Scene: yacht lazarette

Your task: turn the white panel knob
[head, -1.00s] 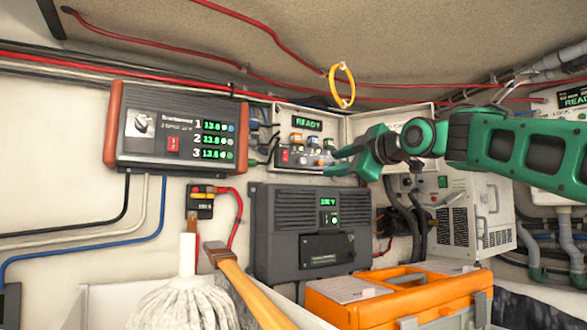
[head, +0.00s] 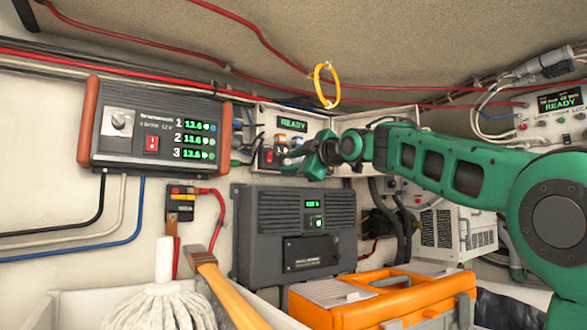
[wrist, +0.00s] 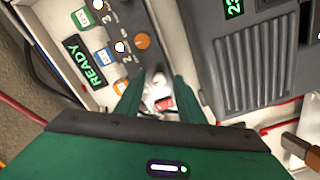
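The small panel with the green READY display (head: 292,125) is on the back wall, and my gripper (head: 300,160) is in front of its lower part. In the wrist view the same display (wrist: 88,64) is at the left, and a small white knob (wrist: 157,88) shows between my fingertips, beside a red switch (wrist: 166,103). My gripper (wrist: 158,82) is open, with one finger on each side of the white knob. I cannot tell whether the fingers touch it.
An orange knob (wrist: 142,41) and several small coloured parts sit close by on the panel. A dark grey unit (head: 255,230) is just below. A charger (head: 160,100) with its own dial is at left. A yellow ring (head: 327,85) hangs above; an orange toolbox (head: 375,312) stands below.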

